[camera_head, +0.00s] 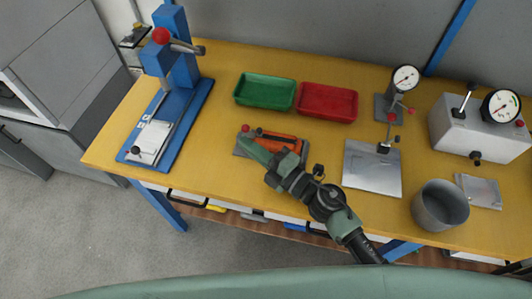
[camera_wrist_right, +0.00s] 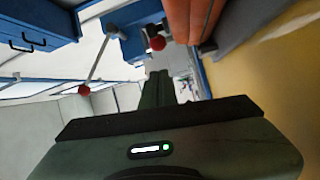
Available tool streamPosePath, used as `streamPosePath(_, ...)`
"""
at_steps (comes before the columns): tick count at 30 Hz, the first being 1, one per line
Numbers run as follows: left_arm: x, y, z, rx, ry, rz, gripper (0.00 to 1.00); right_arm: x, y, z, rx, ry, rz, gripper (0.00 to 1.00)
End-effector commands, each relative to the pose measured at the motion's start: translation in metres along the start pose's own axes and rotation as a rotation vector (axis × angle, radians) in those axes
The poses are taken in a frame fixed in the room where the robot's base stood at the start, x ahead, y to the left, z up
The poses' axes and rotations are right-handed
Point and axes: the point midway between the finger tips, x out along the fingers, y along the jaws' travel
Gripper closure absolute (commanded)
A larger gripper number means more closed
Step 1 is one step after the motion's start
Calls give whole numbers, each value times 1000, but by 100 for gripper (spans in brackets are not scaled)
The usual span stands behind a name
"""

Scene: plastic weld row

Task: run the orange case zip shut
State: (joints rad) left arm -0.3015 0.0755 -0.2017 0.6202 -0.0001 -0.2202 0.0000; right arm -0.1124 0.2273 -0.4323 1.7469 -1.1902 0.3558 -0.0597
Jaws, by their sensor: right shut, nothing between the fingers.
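The orange case (camera_head: 284,143) lies on a small grey plate (camera_head: 297,158) at the middle of the yellow table. In the right wrist view, the case shows as an orange band (camera_wrist_right: 190,18) at the top. My right gripper (camera_head: 244,140) is over the left end of the plate, beside the case, with its fingers shut and empty. The shut fingers also show in the wrist view (camera_wrist_right: 158,80). The gripper and wrist cover part of the case's near side. I cannot make out the zip or its pull. My left gripper is not in view.
A green tray (camera_head: 265,107) and a red tray (camera_head: 328,117) stand behind the case. A blue press (camera_head: 179,110) is at the left. A dial gauge stand (camera_head: 403,80), a grey metal pot (camera_head: 440,206) and a gauge box (camera_head: 480,133) are at the right. The table left of the plate is clear.

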Motion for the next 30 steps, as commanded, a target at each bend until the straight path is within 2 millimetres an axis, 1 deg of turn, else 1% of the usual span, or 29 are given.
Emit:
streamPosePath(1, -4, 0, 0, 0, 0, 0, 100, 12, 2, 0, 1, -1, 2, 100)
streamPosePath(2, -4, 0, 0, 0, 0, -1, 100, 18, 3, 0, 1, 0, 3, 100)
streamPosePath(3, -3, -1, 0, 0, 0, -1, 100, 14, -1, 8, -1, -4, -3, 100)
streamPosePath(6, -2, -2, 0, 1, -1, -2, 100, 7, -1, 22, 0, -4, -2, 100)
streamPosePath(10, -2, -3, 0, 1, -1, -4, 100, 3, -1, 33, 0, -2, -1, 100)
streamPosePath(15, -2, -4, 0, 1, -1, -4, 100, 1, 0, 38, 0, -1, 0, 100)
streamPosePath(23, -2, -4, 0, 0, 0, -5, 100, 1, 0, 38, 0, -1, -1, 100)
streamPosePath(26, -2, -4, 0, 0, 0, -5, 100, -6, -1, 42, 0, -3, -3, 100)
streamPosePath(29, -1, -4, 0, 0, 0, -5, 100, -25, 0, 52, -3, -4, -6, 100)
streamPosePath(30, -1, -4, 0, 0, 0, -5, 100, -35, 1, 56, -2, -5, -6, 100)
